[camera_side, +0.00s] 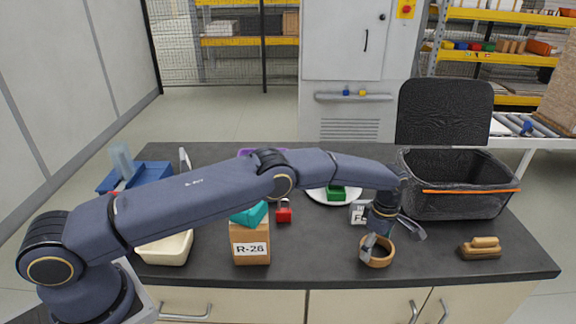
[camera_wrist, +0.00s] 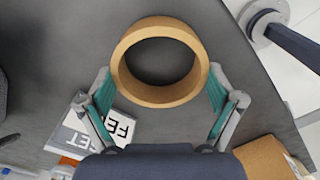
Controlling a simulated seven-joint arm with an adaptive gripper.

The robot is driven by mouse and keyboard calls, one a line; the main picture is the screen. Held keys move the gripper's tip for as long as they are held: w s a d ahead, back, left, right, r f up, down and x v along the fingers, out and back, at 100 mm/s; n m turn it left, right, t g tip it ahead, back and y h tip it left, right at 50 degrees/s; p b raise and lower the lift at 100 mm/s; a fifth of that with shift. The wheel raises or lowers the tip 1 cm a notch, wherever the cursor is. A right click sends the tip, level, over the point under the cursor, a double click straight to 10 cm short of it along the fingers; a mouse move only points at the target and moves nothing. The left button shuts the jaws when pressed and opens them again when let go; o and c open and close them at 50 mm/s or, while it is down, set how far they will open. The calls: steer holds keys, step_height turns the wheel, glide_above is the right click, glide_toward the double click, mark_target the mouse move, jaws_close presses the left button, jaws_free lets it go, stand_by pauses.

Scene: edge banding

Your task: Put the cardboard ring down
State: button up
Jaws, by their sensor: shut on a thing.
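The cardboard ring (camera_side: 377,263) is a tan, open hoop near the front of the dark table, right of centre. My gripper (camera_side: 379,245) points down at it and is shut on it. In the wrist view, the ring (camera_wrist: 165,97) lies between the two teal fingers of my gripper (camera_wrist: 160,82), one finger at each side of its outer wall. The ring looks roughly level. I cannot tell whether its underside touches the table (camera_side: 320,270).
A box marked R-26 (camera_side: 250,251) stands to the left. A wooden-handled brush (camera_side: 480,249) lies to the right. A black crate (camera_side: 455,208) stands behind it. White lettered cards (camera_wrist: 80,130) lie close to the ring. The table's front edge is near.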

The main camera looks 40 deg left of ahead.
steer(key=o, duration=0.6)
steer(key=shift+f, duration=0.1)
steer(key=s+a+r+m+t, duration=0.1)
steer(key=a+r+m, duration=0.15)
steer(key=r, duration=0.95)
steer(key=s+a+r+m, duration=0.1)
steer(key=a+r, duration=0.2)
steer(key=r, duration=0.9)
steer(key=s+a+r+m+t, duration=0.2)
steer(key=s+a+r+m, duration=0.3)
steer(key=s+a+r, duration=0.45)
steer(key=s+a+m+t, duration=0.1)
steer(key=s+a+m, duration=0.1)
steer(key=s, duration=0.6)
steer(key=s+a+f+m, duration=0.1)
steer(key=s+m, duration=0.3)
steer(key=s, duration=0.5)
steer(key=s+a+f+m+t, duration=0.1)
steer(key=s+a+m, duration=0.1)
steer(key=s, duration=0.6)
steer(key=shift+s+a+m+t, duration=0.2)
steer(key=shift+a+m+t, duration=0.15)
steer(key=shift+m, duration=0.4)
